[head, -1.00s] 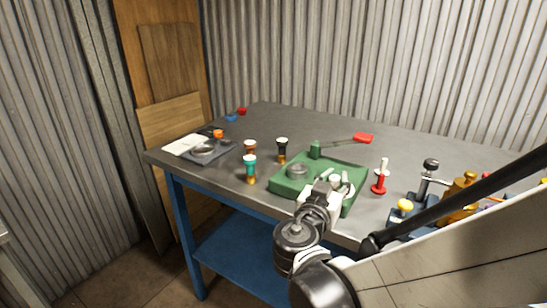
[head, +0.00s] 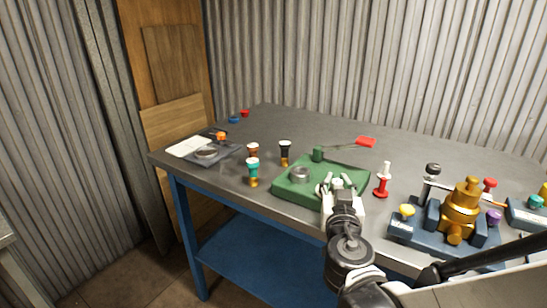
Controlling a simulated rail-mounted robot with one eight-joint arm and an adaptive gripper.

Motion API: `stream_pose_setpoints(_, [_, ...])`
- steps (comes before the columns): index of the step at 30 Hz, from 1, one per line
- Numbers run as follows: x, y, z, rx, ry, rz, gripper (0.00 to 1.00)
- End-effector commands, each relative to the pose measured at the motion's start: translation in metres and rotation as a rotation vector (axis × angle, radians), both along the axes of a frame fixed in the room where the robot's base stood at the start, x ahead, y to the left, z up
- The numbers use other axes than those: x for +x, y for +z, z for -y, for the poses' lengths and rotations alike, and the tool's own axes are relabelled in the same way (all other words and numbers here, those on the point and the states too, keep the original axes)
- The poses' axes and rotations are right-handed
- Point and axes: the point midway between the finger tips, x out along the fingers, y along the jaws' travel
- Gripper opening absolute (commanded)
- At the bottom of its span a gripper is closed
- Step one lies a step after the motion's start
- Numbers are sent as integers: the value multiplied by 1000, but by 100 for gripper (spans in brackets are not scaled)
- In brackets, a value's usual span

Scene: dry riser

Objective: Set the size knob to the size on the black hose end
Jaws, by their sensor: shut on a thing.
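The black hose end (head: 285,151), black on top and brass below, stands upright on the bench behind the green block (head: 296,194). Any size mark on it is too small to read. The green block carries a round grey ring (head: 300,174) and a green post at its back. My gripper (head: 337,184) is at the block's front right, its pale fingers around a small light-coloured part that looks like the size knob. The fingers and wrist hide most of that part, so its setting cannot be read.
Teal (head: 252,170) and brown-topped (head: 253,150) hose ends stand left of the block. A red-and-white piece (head: 382,181) stands close to its right. A blue fixture (head: 405,231) with a brass body (head: 461,205) is farther right. The bench's back middle is fairly clear.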

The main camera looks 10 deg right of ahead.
Motion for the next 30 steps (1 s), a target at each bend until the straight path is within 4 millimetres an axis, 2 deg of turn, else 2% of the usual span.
stream_pose_setpoints(14, [-1, 0, 0, 0, 33, 0, 0])
stream_pose_setpoints(15, [-1, 0, 0, 0, 33, 0, 19])
stream_pose_setpoints(20, [-1, 0, 0, 0, 33, 0, 41])
stream_pose_setpoints(30, [-3, 0, -1, 0, 33, 0, 41])
